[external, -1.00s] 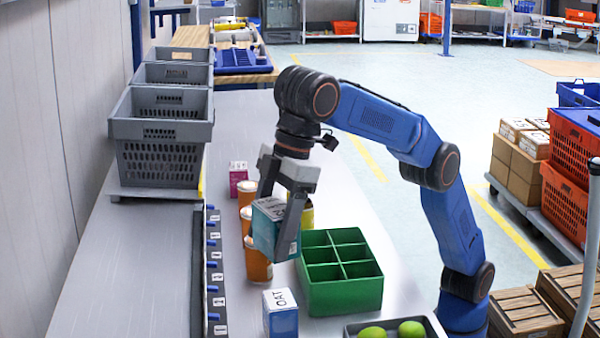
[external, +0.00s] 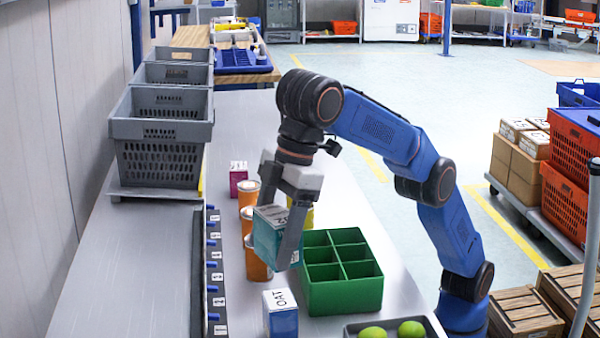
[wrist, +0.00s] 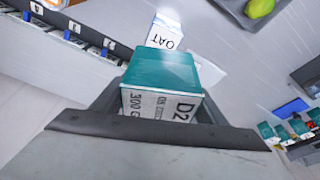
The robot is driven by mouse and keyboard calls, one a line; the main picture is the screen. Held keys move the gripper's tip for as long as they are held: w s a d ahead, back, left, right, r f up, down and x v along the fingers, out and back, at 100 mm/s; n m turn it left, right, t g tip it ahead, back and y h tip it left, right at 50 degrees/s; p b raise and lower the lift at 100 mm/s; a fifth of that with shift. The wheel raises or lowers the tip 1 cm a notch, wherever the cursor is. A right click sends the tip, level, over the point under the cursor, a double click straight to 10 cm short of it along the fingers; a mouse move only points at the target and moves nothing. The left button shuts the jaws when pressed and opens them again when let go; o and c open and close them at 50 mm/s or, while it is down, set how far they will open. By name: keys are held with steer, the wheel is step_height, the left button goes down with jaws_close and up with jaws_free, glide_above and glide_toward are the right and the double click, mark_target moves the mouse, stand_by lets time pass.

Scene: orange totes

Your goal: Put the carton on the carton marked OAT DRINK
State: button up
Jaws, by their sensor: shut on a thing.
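My gripper (external: 279,228) is shut on a teal carton (external: 268,234) and holds it above the table, in front of the orange-and-white cups. In the wrist view the teal carton (wrist: 158,84) fills the middle, between the fingers, with printed text on its near face. The carton marked OAT (external: 281,313) is white and blue and stands upright on the table, nearer the camera and below the held carton. In the wrist view the OAT carton (wrist: 165,33) shows just beyond the held one, partly hidden by it.
A green divided crate (external: 345,295) stands close to the right of the gripper. Orange-and-white cups (external: 257,269) stand behind the held carton. A dark tray (external: 350,328) with green fruit is at the front right. A rail with blue pegs (external: 210,264) runs along the left.

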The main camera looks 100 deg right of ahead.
steer(key=shift+f, duration=4.15)
steer(key=shift+f, duration=0.1)
steer(key=o, duration=1.3)
steer(key=shift+o, duration=0.2)
steer(key=v, duration=1.2)
steer(key=shift+d, duration=0.1)
